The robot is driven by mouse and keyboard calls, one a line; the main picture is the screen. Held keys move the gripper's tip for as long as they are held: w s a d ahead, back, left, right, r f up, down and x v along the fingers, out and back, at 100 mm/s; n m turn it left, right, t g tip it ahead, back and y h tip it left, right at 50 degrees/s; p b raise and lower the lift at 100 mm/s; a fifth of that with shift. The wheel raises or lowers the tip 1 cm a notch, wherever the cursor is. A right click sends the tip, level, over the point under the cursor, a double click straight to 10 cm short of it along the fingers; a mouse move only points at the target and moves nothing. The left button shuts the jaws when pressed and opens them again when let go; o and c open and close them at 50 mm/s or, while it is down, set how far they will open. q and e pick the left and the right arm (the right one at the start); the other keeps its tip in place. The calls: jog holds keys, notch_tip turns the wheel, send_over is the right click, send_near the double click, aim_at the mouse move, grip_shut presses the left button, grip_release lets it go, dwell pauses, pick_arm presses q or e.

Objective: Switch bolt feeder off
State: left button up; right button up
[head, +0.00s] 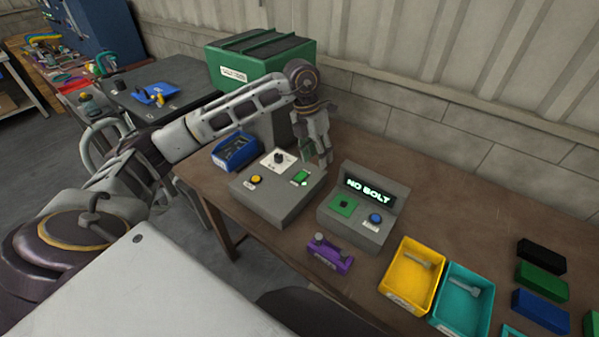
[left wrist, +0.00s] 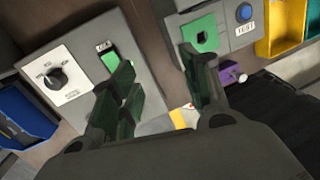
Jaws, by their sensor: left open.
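A grey control box (head: 268,208) on the bench carries a black knob (head: 279,157) on a white plate, a yellow button (head: 256,180) and a green switch (head: 301,177). In the left wrist view the knob (left wrist: 54,77) and the green switch (left wrist: 109,60) show; the small label by the switch is too blurred to read. My left gripper (head: 323,160) is open and empty, above the box's right edge, close to the switch. In the left wrist view its fingers (left wrist: 165,75) stand apart, the left one just below the switch. My right gripper is not in view.
A second grey box (head: 358,224) to the right shows a lit "NO BOLT" display (head: 369,191) and a blue button (head: 375,218). A blue bin (head: 235,153), purple fixture (head: 330,254), yellow tray (head: 433,266) and teal tray (head: 485,294) stand nearby. The bench behind the second box is clear.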

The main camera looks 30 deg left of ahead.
pick_arm(q)
jog(key=a+r+n+y, duration=0.1)
jog(key=a+y, duration=0.1)
jog(key=a, duration=0.5)
jog(key=shift+w+r, duration=0.25)
jog(key=shift+r, duration=0.15)
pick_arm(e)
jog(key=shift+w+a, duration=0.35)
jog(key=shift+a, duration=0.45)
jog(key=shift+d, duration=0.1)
pick_arm(q)
send_over(298, 179)
notch_tip(298, 179, down, 7)
jog(key=shift+a+f+p, duration=0.1)
jog(key=shift+f+p, duration=0.1)
jog(key=shift+p, duration=0.25)
notch_tip(298, 179, down, 5)
jog(key=shift+p, duration=0.3)
jog(key=shift+f, duration=0.7)
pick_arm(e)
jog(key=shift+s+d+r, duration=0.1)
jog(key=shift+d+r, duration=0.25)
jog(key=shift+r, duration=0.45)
